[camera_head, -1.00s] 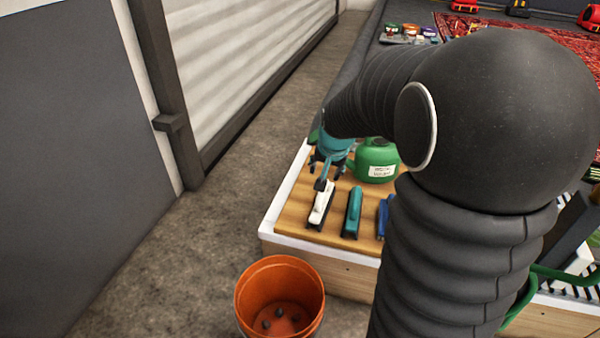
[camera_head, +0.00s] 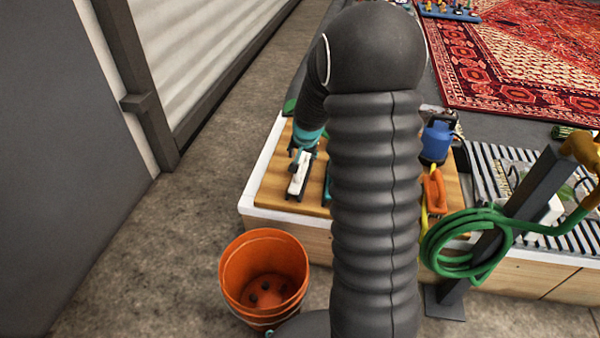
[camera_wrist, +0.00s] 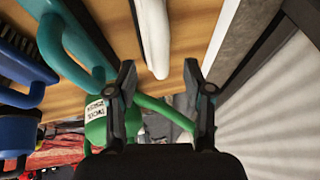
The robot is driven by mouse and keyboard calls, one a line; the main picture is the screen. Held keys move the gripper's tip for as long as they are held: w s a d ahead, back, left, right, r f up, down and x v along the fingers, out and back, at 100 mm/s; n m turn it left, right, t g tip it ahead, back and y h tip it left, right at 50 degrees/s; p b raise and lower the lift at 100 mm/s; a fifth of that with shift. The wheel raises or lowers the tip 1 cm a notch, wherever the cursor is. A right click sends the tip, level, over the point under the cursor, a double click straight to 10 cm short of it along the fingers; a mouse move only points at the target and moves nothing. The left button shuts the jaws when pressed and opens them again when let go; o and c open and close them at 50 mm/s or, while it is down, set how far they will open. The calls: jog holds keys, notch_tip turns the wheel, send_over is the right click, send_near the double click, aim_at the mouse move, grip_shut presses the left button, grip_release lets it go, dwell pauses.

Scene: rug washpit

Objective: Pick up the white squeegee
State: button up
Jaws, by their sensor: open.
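The white squeegee (camera_head: 298,182) lies on the wooden top near the white left edge of the bench. My gripper (camera_head: 303,154) is at its far end, partly hidden by my arm. In the wrist view the white handle (camera_wrist: 154,38) points down toward the gap between my open fingers (camera_wrist: 160,78). Its tip is close to the line of the fingertips, and nothing is held. I cannot tell the exact height of the fingers above it. A teal squeegee (camera_wrist: 78,45) lies beside it, mostly hidden by my arm in the head view.
A blue tool (camera_wrist: 20,65) and a green can with a white label (camera_wrist: 95,125) are near the gripper. An orange bucket (camera_head: 232,285) stands on the floor in front. An orange-handled tool (camera_head: 434,190), a blue container (camera_head: 436,140) and a coiled green hose (camera_head: 465,245) are at right.

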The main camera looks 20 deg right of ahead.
aim_at(301, 159)
jog(key=shift+x, duration=2.6)
jog(key=shift+r, duration=0.1)
grip_shut()
